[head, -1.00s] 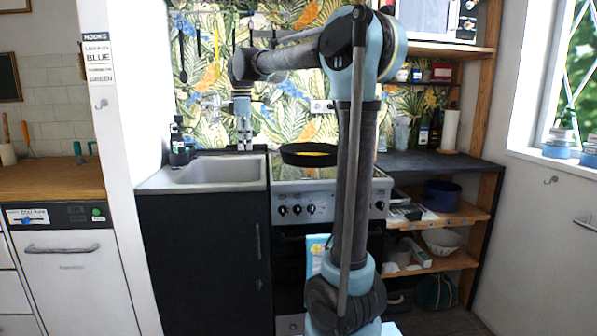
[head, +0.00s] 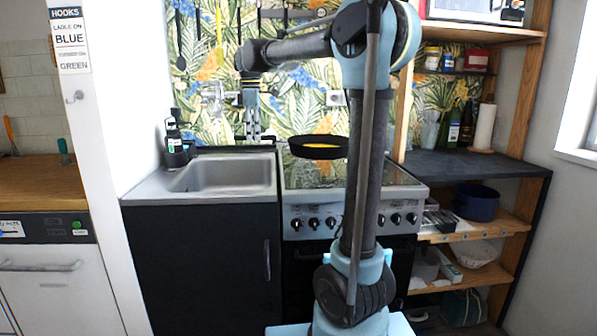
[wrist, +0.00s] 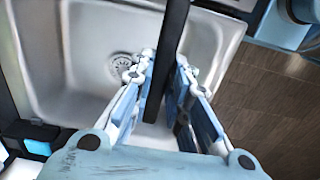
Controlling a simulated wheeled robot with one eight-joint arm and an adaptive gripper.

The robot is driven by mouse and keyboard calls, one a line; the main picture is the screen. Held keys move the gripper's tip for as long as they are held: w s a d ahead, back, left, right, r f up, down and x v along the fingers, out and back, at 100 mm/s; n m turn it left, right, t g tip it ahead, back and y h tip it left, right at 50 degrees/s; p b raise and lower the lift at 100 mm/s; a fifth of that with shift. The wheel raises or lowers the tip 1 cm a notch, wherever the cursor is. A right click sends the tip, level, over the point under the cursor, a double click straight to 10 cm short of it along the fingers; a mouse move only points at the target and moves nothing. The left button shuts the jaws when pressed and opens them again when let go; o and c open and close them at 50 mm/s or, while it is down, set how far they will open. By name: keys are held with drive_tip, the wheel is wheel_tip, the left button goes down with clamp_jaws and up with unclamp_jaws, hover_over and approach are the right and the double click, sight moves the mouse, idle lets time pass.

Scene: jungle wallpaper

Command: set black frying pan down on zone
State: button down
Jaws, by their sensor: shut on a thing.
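The black frying pan (head: 306,151) is held level in the head view, with a yellow-orange patch showing inside it. It appears raised above the left part of the stove top (head: 330,178). My gripper (head: 253,137) is left of the pan, over the sink's back right corner, and shut on its handle. In the wrist view my gripper (wrist: 162,78) has the dark pan handle (wrist: 174,35) between its fingers, with the sink below. The pan's body is out of the wrist view. I cannot make out a marked zone.
The steel sink (head: 225,176) is left of the stove, with a dark bottle (head: 175,146) at its back left corner. A dark counter (head: 455,166) lies to the right, with bottles and a paper roll (head: 484,127) at its back. Utensils hang on the back wall.

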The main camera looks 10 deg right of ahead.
wheel_tip(320, 180, down, 9)
drive_tip(key=shift+f, duration=0.15)
drive_tip(key=c, duration=1.5)
unclamp_jaws()
drive_tip(key=shift+c, duration=0.2)
wheel_tip(320, 180, up, 12)
drive_tip(key=shift+r, duration=0.1)
drive_tip(key=shift+a, duration=0.1)
